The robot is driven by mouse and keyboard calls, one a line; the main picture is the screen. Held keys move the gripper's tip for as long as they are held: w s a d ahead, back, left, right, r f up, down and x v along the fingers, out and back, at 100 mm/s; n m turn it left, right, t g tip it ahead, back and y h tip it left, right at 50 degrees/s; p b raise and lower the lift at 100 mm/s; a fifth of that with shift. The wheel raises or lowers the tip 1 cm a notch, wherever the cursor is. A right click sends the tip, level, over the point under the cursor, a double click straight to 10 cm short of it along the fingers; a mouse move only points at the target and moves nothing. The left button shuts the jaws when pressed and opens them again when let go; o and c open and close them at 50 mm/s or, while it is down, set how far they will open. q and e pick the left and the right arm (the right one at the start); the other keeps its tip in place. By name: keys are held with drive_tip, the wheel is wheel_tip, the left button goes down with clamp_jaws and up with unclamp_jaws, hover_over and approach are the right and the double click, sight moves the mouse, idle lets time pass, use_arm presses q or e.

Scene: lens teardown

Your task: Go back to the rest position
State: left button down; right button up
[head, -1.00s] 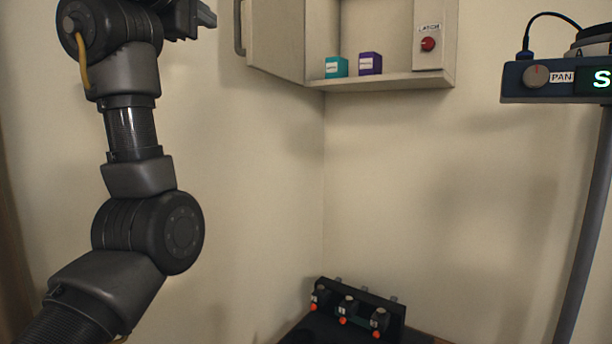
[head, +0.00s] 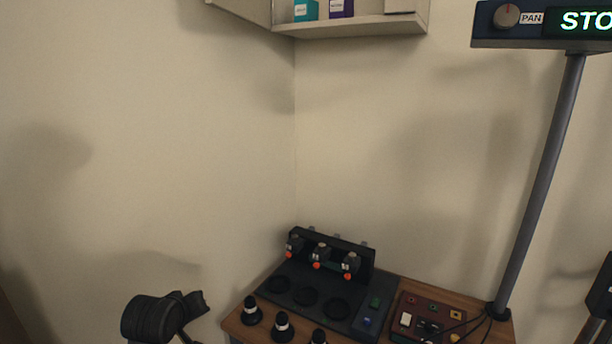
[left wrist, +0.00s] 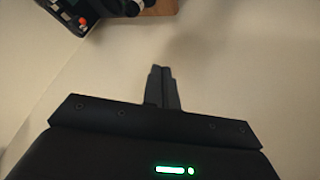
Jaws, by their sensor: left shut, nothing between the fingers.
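My left gripper (left wrist: 162,74) shows in the left wrist view with its two dark fingers together and nothing between them. Pale wall or floor lies beyond the fingertips. In the head view a dark rounded part of my left arm (head: 150,317) shows low at the left, left of the bench; the left fingers cannot be made out there. My right gripper cannot be made out in either view.
The wooden bench (head: 400,284) holds a black fixture (head: 318,262) with several orange-tipped parts, black knob-like pieces (head: 282,327) and a red-brown panel (head: 427,317). A post (head: 541,185) carries a display (head: 490,24). A wall cabinet (head: 370,26) hangs above. A dark object (head: 600,300) stands at the right edge.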

use_arm(q)
drive_tip(key=s+f+m+g, duration=0.3)
drive_tip(key=s+f+m, duration=0.1)
drive_tip(key=s+f, duration=1.1)
drive_tip(key=s+d+f+m+g, duration=0.1)
drive_tip(key=s+f+m, duration=0.1)
drive_tip(key=s, duration=0.8)
drive_tip(key=s+d+f+m+g, duration=0.1)
drive_tip(key=s+f+m+g, duration=0.1)
drive_tip(key=s, duration=0.9)
wheel_tip(320, 180, down, 26)
drive_tip(key=g, duration=0.1)
drive_tip(key=s+a+f+g, duration=0.1)
drive_tip(key=s+a+f, duration=0.2)
drive_tip(key=s+f, duration=1.2)
drive_tip(key=shift+s+f+m, duration=0.3)
drive_tip(key=shift+s, duration=0.6)
